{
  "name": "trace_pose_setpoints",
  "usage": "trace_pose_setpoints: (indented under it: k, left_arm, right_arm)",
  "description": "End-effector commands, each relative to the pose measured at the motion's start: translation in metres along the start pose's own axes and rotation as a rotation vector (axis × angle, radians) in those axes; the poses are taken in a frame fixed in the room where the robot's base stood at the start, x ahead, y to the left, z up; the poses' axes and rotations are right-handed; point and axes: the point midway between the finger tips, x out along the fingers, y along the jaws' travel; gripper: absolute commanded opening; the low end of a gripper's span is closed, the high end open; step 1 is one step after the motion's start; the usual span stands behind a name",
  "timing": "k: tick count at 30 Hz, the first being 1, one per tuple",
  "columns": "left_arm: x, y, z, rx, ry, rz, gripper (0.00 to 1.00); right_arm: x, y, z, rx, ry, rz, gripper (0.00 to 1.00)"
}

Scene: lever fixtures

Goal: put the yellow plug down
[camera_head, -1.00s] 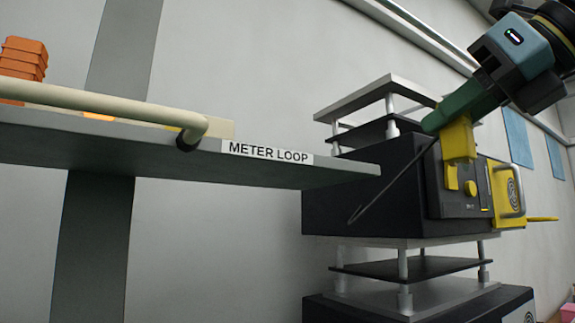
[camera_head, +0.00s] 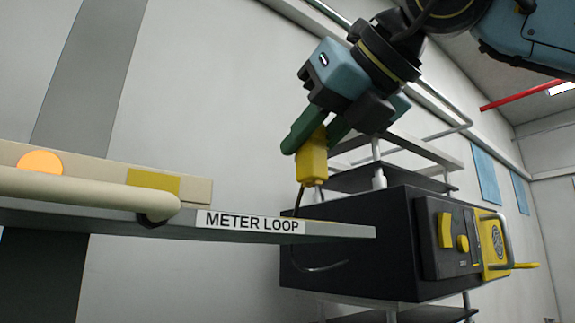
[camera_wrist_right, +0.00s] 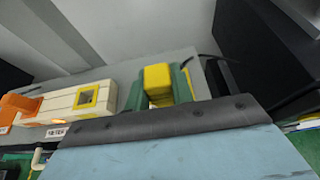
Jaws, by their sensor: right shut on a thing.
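The yellow plug (camera_head: 313,162) hangs upright below the green fingers of my right gripper (camera_head: 308,135), which is shut on it. A thin dark cable runs down from the plug. It is above the far right part of the grey shelf (camera_head: 340,231), behind the METER LOOP label (camera_head: 251,222); I cannot tell whether it touches anything. In the right wrist view the plug (camera_wrist_right: 157,80) sits between the green fingers, with grey shelf surface beyond. My left gripper is not in view.
A dark box (camera_head: 345,235) with a yellow-knobbed panel stands right of the shelf. A cream block with a yellow square frame (camera_wrist_right: 87,97) lies left of the plug in the wrist view. A cream rail (camera_head: 80,192) runs along the shelf front.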

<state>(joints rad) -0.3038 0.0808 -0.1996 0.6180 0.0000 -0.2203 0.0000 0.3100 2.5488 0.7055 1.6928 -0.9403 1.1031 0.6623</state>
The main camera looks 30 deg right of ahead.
Motion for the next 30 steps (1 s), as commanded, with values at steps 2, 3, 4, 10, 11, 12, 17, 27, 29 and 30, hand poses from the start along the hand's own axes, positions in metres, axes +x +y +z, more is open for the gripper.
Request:
trace_pose_setpoints:
  k: [2, 3, 4, 10, 11, 12, 17, 27, 29, 30]
  left_arm:
    - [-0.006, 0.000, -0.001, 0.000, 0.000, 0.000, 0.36]
    - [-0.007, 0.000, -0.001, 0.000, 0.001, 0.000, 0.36]
    - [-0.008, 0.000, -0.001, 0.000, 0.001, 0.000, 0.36]
    - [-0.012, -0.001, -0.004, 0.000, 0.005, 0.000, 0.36]
    - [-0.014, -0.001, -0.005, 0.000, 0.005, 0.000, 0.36]
    - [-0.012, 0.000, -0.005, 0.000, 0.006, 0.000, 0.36]
    - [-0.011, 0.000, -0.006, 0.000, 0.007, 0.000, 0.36]
    - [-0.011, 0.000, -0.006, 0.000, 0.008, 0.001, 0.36]
    - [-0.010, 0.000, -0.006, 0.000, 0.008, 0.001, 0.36]
    - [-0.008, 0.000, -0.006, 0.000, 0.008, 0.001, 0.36]
  right_arm:
    - [0.014, 0.000, 0.008, 0.000, 0.002, 0.000, 0.01]
    - [0.019, 0.000, 0.010, -0.001, 0.001, 0.000, 0.01]
    - [0.022, 0.000, 0.011, -0.001, 0.000, 0.000, 0.01]
    - [0.038, 0.000, 0.017, 0.000, 0.000, 0.000, 0.01]
    - [0.043, 0.000, 0.019, 0.000, 0.001, 0.000, 0.01]
    - [0.044, 0.000, 0.011, -0.001, 0.000, 0.001, 0.01]
    - [0.051, 0.000, -0.009, -0.001, -0.002, 0.001, 0.01]
    - [0.054, -0.001, -0.015, 0.001, -0.004, 0.000, 0.01]
    - [0.054, 0.000, -0.016, 0.001, -0.004, -0.001, 0.01]
    - [0.055, 0.000, -0.017, 0.001, -0.004, -0.001, 0.01]
